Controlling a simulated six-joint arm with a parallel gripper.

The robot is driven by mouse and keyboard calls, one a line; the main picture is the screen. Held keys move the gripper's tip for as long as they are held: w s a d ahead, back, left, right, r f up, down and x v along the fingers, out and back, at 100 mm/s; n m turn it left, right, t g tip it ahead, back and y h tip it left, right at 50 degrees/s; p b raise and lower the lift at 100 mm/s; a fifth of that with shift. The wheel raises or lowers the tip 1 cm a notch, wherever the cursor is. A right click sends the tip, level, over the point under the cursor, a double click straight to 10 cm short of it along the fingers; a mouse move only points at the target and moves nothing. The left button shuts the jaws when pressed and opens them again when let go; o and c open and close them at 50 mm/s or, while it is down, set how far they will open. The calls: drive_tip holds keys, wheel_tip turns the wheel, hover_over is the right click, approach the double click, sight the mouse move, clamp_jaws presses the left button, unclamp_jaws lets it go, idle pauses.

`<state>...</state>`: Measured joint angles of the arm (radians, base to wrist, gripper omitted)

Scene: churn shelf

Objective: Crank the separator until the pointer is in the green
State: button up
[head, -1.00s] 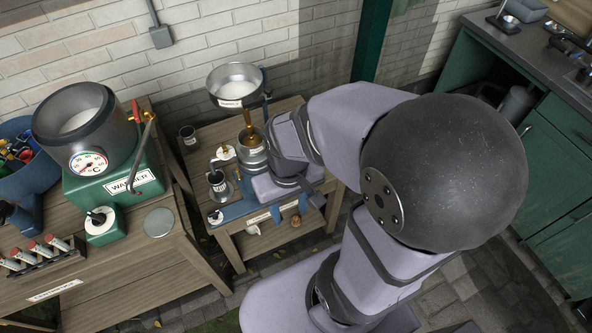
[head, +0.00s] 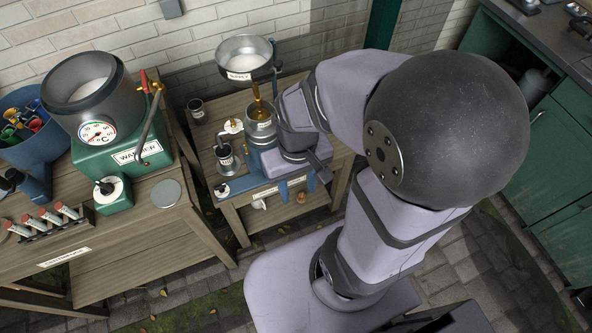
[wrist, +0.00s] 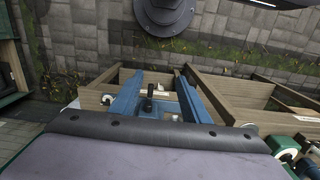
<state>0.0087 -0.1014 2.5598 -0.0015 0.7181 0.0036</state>
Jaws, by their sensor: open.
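The separator stands on the low wooden table in the head view, with a blue base (head: 235,185), a metal body (head: 260,127) and a brass spout (head: 257,91) below a wide steel bowl (head: 245,60). My arm covers its right side. My gripper (wrist: 161,98) is open; its two blue fingers are apart in the wrist view, and a dark knob (wrist: 149,89) shows between them. I cannot tell if they touch it. In the head view, a brown knob (head: 301,197) shows by the fingers at the table's front. A small white dial (head: 233,126) is beside the body; its pointer and colours are unreadable.
The green warmer (head: 125,150) with a round thermometer (head: 97,132) stands on the left bench. A rack of red-topped vials (head: 48,222) and a blue bucket (head: 35,125) are beside it. A dark cup (head: 196,109) stands left of the separator. Green cabinets (head: 560,150) are at right.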

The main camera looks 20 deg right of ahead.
drive_tip(key=s+d+f+g, duration=0.1)
drive_tip(key=s+f+g, duration=0.2)
drive_tip(key=f, duration=0.6)
drive_tip(key=s+f+g, duration=0.2)
drive_tip(key=s+f, duration=0.2)
drive_tip(key=f, duration=0.6)
drive_tip(key=w+f+t, duration=0.1)
drive_tip(key=w+t, duration=0.1)
drive_tip(key=w, duration=0.5)
drive_tip(key=w+f+t, duration=0.2)
drive_tip(key=w+t, duration=0.1)
drive_tip(key=w, duration=0.4)
drive_tip(key=w+f+t, duration=0.1)
drive_tip(key=w+t, duration=0.2)
drive_tip(key=w, duration=0.4)
drive_tip(key=shift+d+f, duration=0.25)
drive_tip(key=shift+d, duration=0.15)
drive_tip(key=shift+f+b, duration=0.2)
drive_tip(key=shift+b, duration=0.2)
drive_tip(key=shift+b+x, duration=3.3)
drive_tip(key=shift+x, duration=0.7)
drive_tip(key=shift+f+b, duration=0.3)
